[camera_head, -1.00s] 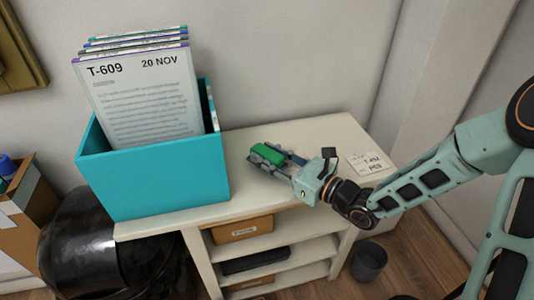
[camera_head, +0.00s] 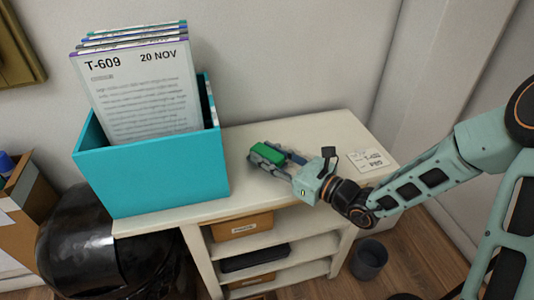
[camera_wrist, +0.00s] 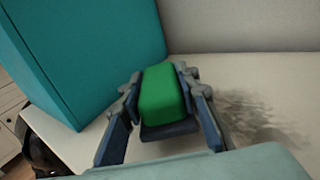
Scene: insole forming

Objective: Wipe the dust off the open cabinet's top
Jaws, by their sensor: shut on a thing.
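The open cabinet (camera_head: 204,208) is off-white with open shelves below its top. My gripper (camera_head: 266,158) is over the middle of the top, shut on a green block-shaped wiper (camera_head: 271,148). In the wrist view the green wiper (camera_wrist: 160,92) sits between the two fingers, low over the top; whether it touches the surface I cannot tell. A grey dust smudge (camera_wrist: 255,122) lies on the cabinet top to the right of the gripper in the wrist view. In the head view my gripper hides most of that dust.
A teal box (camera_head: 155,172) of upright document sheets stands on the left of the top, close to my gripper. A paper label (camera_head: 371,159) lies at the right end. The wall is behind. A dark bin (camera_head: 369,258) stands on the floor.

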